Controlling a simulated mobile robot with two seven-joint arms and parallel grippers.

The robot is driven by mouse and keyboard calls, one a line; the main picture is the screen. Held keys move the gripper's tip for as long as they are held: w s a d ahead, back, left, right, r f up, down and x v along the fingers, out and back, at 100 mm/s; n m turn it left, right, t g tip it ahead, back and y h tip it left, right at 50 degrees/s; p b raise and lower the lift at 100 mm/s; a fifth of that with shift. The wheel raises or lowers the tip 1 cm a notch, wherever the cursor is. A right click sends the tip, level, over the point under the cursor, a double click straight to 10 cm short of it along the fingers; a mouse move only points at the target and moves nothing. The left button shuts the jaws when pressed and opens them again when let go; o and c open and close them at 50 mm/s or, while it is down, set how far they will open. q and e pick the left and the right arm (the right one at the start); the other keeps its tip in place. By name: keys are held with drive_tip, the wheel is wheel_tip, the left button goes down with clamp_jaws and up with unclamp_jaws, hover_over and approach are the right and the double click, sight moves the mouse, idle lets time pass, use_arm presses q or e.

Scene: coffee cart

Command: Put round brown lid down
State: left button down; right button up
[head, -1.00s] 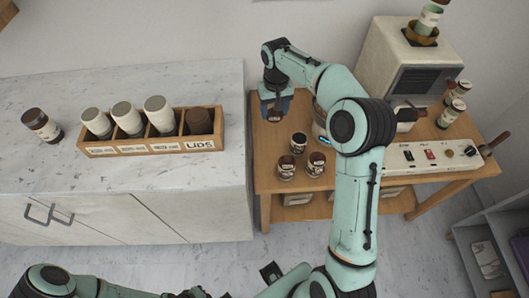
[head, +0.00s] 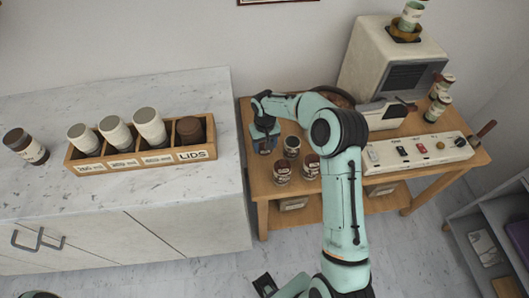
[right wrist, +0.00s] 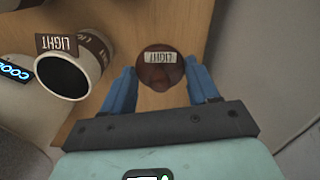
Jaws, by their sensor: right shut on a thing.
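The round brown lid (right wrist: 160,68), with a "LIGHT" label on top, is between the blue fingers of my right gripper (right wrist: 160,85) in the right wrist view. The gripper is shut on it. In the head view the right gripper (head: 264,142) points down over the left part of the wooden table (head: 261,188). The fingers mostly hide the lid there. I cannot tell whether the lid touches the wood.
An open cup (right wrist: 72,70) labelled "LIGHT" is left of the lid. A wooden crate (head: 123,166) with cups and lids sits on the marble counter (head: 60,205). A switch panel (head: 420,152) is at right.

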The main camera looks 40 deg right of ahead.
sight(265, 157)
drive_tip(key=shift+f, duration=2.55)
drive_tip(key=shift+f, duration=0.2)
drive_tip(key=o, duration=1)
drive_tip(key=shift+o, duration=0.2)
drive_tip(key=shift+r, duration=0.15)
wheel_tip(265, 157, up, 12)
drive_tip(key=shift+r, duration=0.1)
